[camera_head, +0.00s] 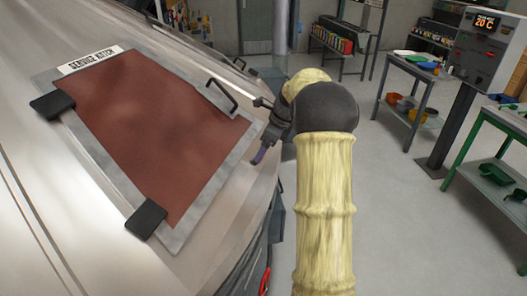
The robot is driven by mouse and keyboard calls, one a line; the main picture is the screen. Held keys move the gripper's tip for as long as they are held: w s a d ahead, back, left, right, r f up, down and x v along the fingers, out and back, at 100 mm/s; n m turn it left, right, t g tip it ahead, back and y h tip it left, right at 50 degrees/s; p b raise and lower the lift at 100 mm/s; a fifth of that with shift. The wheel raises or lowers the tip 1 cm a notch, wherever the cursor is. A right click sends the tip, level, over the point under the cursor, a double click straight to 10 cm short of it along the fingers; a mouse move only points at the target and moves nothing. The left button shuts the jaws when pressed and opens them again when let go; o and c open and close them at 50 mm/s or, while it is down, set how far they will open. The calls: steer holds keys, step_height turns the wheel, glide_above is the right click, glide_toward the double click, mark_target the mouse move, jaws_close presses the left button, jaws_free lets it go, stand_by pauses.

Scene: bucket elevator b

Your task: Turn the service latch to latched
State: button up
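A red-brown service hatch (150,130) in a grey frame lies closed on the sloping metal housing. A label (89,60) above it seems to read "SERVICE HATCH". A black bar handle (222,95) stands on the hatch near its upper right edge. My gripper (260,156) is just right of the frame's right edge, with a purple fingertip pointing down at the housing. I cannot tell whether it touches anything or is open or shut. I cannot make out the service latch for certain; my gripper and arm hide part of that edge.
Two black hinge-like blocks (146,219) sit on the hatch's left and lower edge. The housing (60,190) slopes down on the right. A control post (485,50) showing 20°C and shelves (410,75) stand beyond open grey floor (390,220).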

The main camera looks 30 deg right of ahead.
steer(key=shift+x, duration=1.5)
steer(key=shift+r, duration=0.1)
steer(key=shift+c, duration=1.3)
steer(key=c, duration=0.7)
steer(key=shift+c, duration=0.2)
